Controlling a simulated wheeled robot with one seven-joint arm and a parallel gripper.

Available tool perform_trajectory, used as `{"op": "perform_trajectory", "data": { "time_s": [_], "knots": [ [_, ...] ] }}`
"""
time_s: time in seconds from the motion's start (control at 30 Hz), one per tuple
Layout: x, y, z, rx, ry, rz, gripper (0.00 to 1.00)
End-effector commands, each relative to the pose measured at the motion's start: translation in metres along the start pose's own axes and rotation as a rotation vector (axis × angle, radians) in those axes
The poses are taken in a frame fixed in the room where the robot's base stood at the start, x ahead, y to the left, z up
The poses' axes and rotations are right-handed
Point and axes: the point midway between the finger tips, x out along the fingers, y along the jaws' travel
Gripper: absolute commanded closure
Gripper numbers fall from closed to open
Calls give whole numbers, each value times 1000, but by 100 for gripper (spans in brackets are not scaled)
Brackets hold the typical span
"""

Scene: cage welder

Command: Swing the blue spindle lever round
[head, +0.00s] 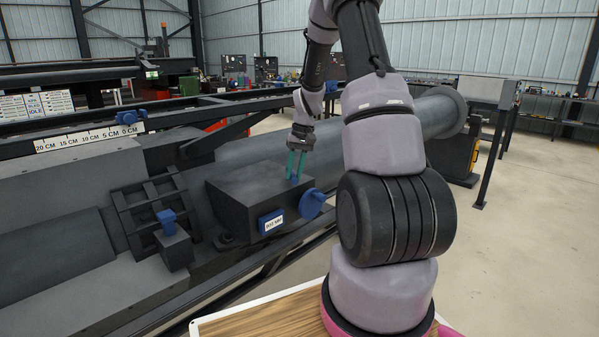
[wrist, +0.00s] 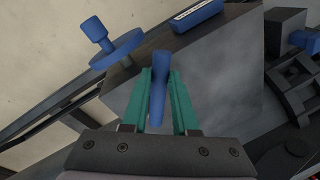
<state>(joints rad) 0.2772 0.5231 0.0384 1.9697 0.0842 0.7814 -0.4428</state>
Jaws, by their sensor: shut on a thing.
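The blue spindle lever (wrist: 158,90) stands between the two teal fingers of my gripper (wrist: 160,74) in the wrist view, with its rounded end just past the fingertips. My gripper is shut on it. In the head view my gripper (head: 297,168) points down onto the top of a dark grey box (head: 240,190). Only a small blue bit of the lever (head: 295,180) shows there below the fingers, and its base is hidden.
A blue crank wheel (head: 312,204) is on the box's side, close to my gripper; it also shows in the wrist view (wrist: 118,48). A blue label plate (head: 271,222) is beside it. Another blue handle (head: 167,220) stands left. Open floor (head: 530,240) lies right.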

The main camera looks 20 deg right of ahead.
Motion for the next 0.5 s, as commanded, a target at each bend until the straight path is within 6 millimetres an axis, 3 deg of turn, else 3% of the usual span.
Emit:
{"op": "perform_trajectory", "data": {
  "time_s": [0.5],
  "knots": [
    [6,-34,-7,474,99,0,100]
  ]
}}
